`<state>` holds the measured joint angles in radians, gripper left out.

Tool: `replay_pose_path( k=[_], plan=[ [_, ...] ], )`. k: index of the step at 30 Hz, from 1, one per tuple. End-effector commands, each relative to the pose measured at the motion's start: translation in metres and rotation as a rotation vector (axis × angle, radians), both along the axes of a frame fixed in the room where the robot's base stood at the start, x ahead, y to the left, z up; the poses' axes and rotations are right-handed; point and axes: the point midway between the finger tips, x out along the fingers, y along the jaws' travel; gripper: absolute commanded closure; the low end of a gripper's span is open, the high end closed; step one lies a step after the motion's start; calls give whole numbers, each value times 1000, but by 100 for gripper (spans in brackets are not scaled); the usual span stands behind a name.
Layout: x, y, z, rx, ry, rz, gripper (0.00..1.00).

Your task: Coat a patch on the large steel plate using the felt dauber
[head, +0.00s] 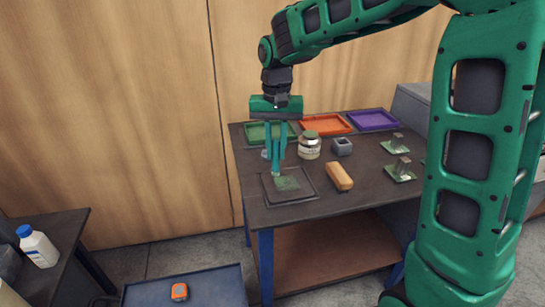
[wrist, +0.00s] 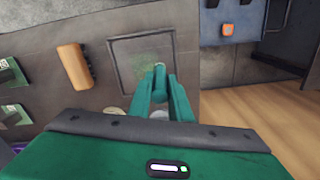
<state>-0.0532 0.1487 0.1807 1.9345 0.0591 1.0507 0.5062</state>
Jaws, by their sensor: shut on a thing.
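The large steel plate (head: 304,193) is a dark square lying flat near the front left corner of the workbench. It bears an uneven green patch (head: 289,183). The plate also shows in the wrist view (wrist: 128,58), above my fingertips. My gripper (head: 276,172) points down over the left part of the plate, and its fingers (wrist: 159,72) are shut on the felt dauber. The dauber is almost wholly hidden by the fingers; I cannot tell whether its tip touches the plate. A lidded glass jar (head: 309,150) stands behind the plate.
A tan block (head: 339,177) lies right of the plate. A small grey box (head: 342,147) and green plates with metal pieces (head: 394,145) are further right. Green (head: 255,132), orange (head: 325,124) and purple (head: 373,120) trays line the back. A white bottle (head: 38,247) stands on another table.

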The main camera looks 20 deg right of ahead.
Motion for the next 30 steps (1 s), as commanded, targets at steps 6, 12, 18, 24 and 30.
replay_pose_path(
  k=[6, 12, 18, 24, 30],
  plan=[
    [1, -2, 20, 0, -3, -3, 100],
    [1, -2, 29, 0, -2, -3, 100],
    [0, -2, 31, 0, -2, -3, 100],
    [0, -2, 31, 0, -2, -3, 100],
    [0, -2, 31, 1, -1, -3, 100]
  ],
)
